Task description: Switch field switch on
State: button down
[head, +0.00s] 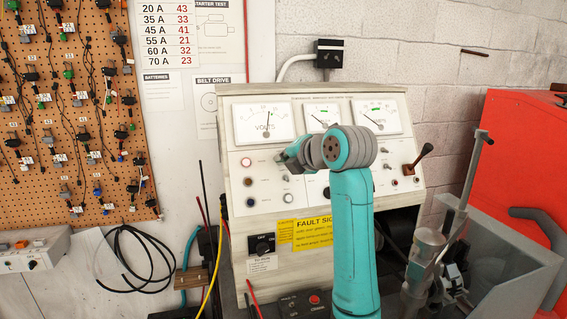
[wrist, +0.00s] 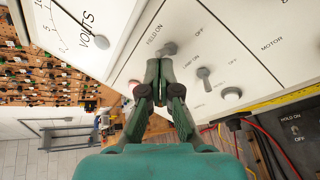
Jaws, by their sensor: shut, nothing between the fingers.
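The field switch (wrist: 169,47) is a small grey toggle on the pale sloping test panel. In the wrist view it sits just beyond my fingertips, beside a label that seems to read "FIELD ON". My gripper (wrist: 158,64) is shut and empty, its tips at or very close to the switch; I cannot tell whether they touch. The lever's position is not clear. In the head view my gripper (head: 283,157) is at the panel below the volts meter, and it hides the field switch.
The lamp switch (wrist: 204,74) and a round knob (wrist: 232,94) are close by on the panel. The volts meter (head: 264,124) is above. A dark lever (head: 419,158) sticks out at the panel's right. Cables (head: 140,250) hang at the lower left.

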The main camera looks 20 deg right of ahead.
jog(key=shift+r, duration=0.1)
jog(key=shift+r, duration=0.75)
